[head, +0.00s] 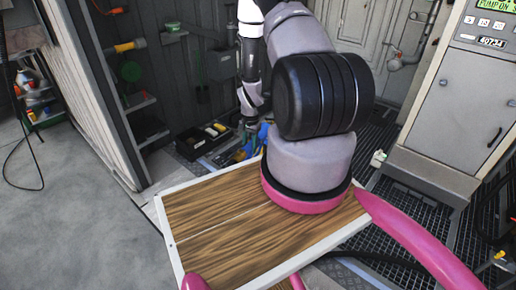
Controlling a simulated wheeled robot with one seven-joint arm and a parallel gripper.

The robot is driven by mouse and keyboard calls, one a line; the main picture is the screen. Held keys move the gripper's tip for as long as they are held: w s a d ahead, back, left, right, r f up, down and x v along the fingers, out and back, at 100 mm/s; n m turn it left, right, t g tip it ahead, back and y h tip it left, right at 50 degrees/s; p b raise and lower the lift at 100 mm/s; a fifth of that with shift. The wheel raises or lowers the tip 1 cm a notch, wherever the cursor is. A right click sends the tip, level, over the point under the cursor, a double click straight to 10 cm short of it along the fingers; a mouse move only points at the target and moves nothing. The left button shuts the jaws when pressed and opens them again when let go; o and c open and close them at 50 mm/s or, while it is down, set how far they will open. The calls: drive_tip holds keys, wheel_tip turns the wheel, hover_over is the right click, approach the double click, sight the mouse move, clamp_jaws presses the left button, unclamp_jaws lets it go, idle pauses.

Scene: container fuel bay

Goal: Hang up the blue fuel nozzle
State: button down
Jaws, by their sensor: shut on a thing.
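My gripper (249,124) is in the upper middle of the head view, pointing down beyond the wooden deck. It is small and partly dark, and it is shut on a blue thing just below it, which looks like the blue fuel nozzle (252,145). The nozzle's lower part and any hose are hidden behind my arm and the deck's edge. An orange-yellow nozzle-like thing (128,46) is on the left wall, above a green disc (130,73). I cannot make out an empty holder for the blue nozzle.
A black crate (190,153) with small items stands on the floor left of my gripper. A grey pump cabinet (455,100) with a lit display stands at the right. Shelves with bottles (38,103) are at the far left. The grey floor (85,215) at left is mostly clear.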

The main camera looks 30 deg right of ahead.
drive_tip(key=shift+r, duration=5.05)
